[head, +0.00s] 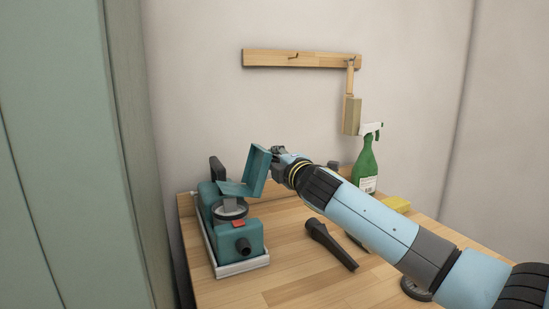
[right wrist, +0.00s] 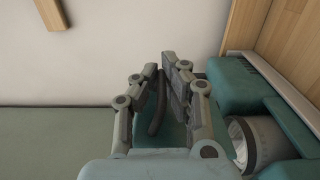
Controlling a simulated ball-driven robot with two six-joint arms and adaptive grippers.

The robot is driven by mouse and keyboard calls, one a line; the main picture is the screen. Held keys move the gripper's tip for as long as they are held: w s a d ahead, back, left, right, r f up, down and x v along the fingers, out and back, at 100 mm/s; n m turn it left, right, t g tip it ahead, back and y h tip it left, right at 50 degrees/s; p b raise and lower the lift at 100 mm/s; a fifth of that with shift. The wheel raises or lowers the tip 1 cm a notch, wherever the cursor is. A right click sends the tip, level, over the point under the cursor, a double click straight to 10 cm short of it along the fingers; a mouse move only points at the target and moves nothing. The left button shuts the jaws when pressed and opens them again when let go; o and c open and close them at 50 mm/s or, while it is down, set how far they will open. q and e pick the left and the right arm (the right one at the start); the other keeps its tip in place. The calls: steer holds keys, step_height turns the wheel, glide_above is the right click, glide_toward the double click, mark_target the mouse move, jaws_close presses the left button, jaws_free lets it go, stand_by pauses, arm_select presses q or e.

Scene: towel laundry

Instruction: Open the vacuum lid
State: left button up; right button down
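The teal vacuum (head: 248,235) stands on a white base at the left of the wooden table. Its lid (head: 258,170) is raised, tilted up above the round filter opening (head: 230,208). My right gripper (head: 277,151) is at the upper right edge of the raised lid. In the right wrist view its two fingers (right wrist: 160,85) are apart, with teal surface and the vacuum's dark handle (right wrist: 158,105) seen between them. I cannot tell whether a finger touches the lid. The white filter (right wrist: 240,143) shows at the right there. My left gripper is out of view.
A black nozzle (head: 330,244) lies on the table (head: 290,270) right of the vacuum. A green spray bottle (head: 367,165) and a yellow sponge (head: 397,204) are behind my right arm. A brush (head: 352,115) hangs from the wall rail (head: 290,58). A green cabinet (head: 60,150) stands at left.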

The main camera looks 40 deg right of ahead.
steer(key=shift+s+f, duration=0.1)
steer(key=shift+f, duration=0.4)
steer(key=c, duration=1.4)
jaws_free()
steer(key=shift+d, duration=0.1)
